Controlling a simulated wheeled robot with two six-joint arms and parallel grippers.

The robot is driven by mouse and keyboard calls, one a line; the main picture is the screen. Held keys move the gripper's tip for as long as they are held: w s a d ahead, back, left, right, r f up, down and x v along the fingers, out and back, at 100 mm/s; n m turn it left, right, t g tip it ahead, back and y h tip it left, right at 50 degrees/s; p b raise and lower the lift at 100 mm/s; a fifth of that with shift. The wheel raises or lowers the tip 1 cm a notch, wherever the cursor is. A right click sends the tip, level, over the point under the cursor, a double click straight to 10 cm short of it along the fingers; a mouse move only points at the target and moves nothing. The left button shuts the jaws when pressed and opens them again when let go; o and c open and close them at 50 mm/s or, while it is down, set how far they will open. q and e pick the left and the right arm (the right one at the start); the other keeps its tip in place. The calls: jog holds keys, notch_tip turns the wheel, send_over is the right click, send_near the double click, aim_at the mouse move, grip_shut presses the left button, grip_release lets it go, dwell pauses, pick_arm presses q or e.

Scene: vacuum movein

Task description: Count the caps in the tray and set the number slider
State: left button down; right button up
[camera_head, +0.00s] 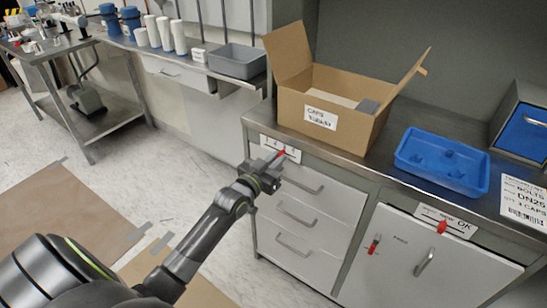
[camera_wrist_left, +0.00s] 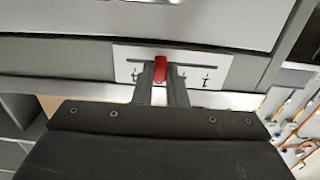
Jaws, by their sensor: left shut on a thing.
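The blue tray (camera_head: 443,161) stands on the counter at the right, with several blue caps (camera_head: 450,157) lying in it. The number slider's red knob (camera_head: 282,152) sits on a white scale plate (camera_head: 294,149) at the counter's front edge, below the cardboard box. My left gripper (camera_head: 273,163) reaches up to it from the left. In the left wrist view, the two fingers (camera_wrist_left: 165,85) are shut on the red knob (camera_wrist_left: 160,68), with scale marks on both sides. The numbers are too small to read surely. My right gripper is in neither view.
An open cardboard box (camera_head: 345,112) labelled caps stands behind the slider. A second red slider (camera_head: 442,226) marked OK is on the front at the right, above a cabinet door (camera_head: 420,262). A printed label card (camera_head: 525,200) lies beside the tray. Drawers (camera_head: 300,215) with handles are below my gripper.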

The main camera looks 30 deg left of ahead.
pick_arm(q)
jog(key=c, duration=1.4)
grip_release()
jog(key=shift+c, duration=0.2)
jog(key=s+a+p, duration=0.1)
jog(key=s+p, duration=0.1)
jog(key=s, duration=1.5)
jog(key=shift+s+a, duration=0.2)
jog(key=shift+s, duration=0.05)
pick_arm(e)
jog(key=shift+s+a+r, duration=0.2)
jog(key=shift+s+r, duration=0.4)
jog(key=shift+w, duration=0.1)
